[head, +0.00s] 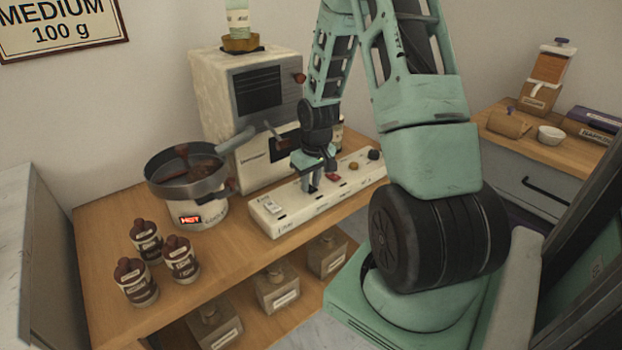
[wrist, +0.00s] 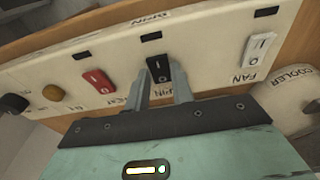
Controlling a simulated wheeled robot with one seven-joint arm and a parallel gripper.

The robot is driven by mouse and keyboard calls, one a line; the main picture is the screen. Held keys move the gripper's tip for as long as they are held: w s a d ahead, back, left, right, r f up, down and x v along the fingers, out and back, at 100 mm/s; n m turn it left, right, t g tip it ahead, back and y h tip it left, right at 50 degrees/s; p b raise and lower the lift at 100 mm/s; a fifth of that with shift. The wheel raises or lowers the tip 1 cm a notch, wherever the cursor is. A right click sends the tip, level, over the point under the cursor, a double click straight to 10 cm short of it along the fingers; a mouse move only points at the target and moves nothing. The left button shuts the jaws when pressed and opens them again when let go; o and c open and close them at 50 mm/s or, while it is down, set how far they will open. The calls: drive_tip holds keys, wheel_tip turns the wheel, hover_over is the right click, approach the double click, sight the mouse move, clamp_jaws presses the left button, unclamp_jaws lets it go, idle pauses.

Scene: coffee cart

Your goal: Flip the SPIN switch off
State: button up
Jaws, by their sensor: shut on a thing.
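The SPIN switch (wrist: 158,66) is a black rocker with white marks on a cream control panel (wrist: 205,50). Its label is partly covered by my fingers. My gripper (wrist: 162,84) has one finger on each side of the switch and is shut on it. Which way the rocker is tilted I cannot tell. In the head view my gripper (head: 313,183) points down onto the long panel (head: 286,217), and the SPIN switch is hidden behind it.
On the panel, a white FAN switch (wrist: 260,49) and a red switch (wrist: 98,81) flank it. A brown knob (wrist: 53,93) lies farther left. Several bottles (head: 136,282) stand front left.

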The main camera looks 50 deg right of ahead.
drive_tip(key=o, duration=1)
drive_tip(key=r, duration=0.5)
drive_tip(key=s+r+p, duration=0.1)
drive_tip(key=r, duration=0.5)
drive_tip(key=s+r+p, duration=0.1)
drive_tip(key=r, duration=0.5)
drive_tip(key=shift+s+a+r, duration=0.1)
drive_tip(key=shift+s+a, duration=0.05)
drive_tip(key=shift+a, duration=0.1)
